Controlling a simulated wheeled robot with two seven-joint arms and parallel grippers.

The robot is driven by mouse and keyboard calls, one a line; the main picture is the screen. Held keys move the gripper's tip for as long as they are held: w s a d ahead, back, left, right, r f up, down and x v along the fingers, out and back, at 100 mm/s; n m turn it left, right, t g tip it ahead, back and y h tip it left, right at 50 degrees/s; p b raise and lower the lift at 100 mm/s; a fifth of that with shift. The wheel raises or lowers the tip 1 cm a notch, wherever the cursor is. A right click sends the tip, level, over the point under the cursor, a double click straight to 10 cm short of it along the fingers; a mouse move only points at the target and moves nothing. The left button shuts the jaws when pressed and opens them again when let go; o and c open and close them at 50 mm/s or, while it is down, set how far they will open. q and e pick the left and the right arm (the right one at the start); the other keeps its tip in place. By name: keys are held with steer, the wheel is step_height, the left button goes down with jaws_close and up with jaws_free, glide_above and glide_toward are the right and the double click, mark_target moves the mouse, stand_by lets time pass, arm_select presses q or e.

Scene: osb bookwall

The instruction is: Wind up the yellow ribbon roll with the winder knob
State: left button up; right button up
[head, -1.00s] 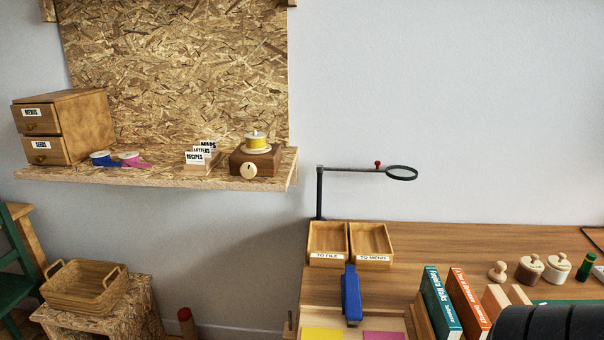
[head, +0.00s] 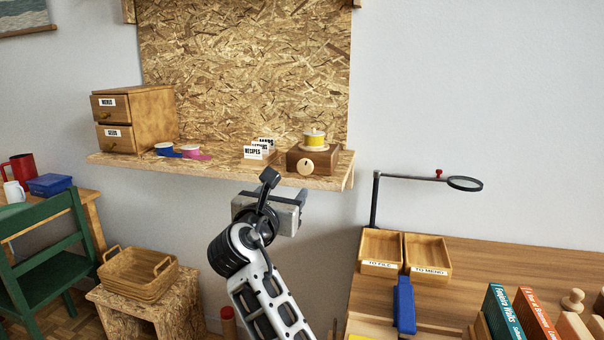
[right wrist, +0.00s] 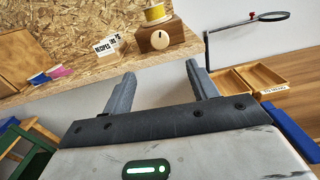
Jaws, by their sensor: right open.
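The yellow ribbon roll (head: 314,139) sits on top of a dark wooden winder box (head: 326,160) near the right end of the wall shelf. The pale round winder knob (head: 305,167) is on the box's front face. In the right wrist view the roll (right wrist: 155,13), the box (right wrist: 176,31) and the knob (right wrist: 160,40) show beyond the fingers. My right gripper (right wrist: 160,85) is open and empty, its two fingers pointing toward the shelf. In the head view it is below the shelf's front edge, lower left of the knob and apart from it. My left gripper is out of view.
The shelf edge (head: 220,177) juts out above my right gripper. A card holder marked RECIPES (head: 259,153) stands left of the box; blue (head: 165,149) and pink (head: 192,152) ribbon rolls lie farther left. A magnifier arm (head: 410,178) rises to the right, above two trays.

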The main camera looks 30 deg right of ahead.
mark_target(304, 168)
steer(key=x, duration=1.4)
steer(key=shift+w+d, duration=0.1)
steer(key=shift+w, duration=0.05)
steer(key=c, duration=1)
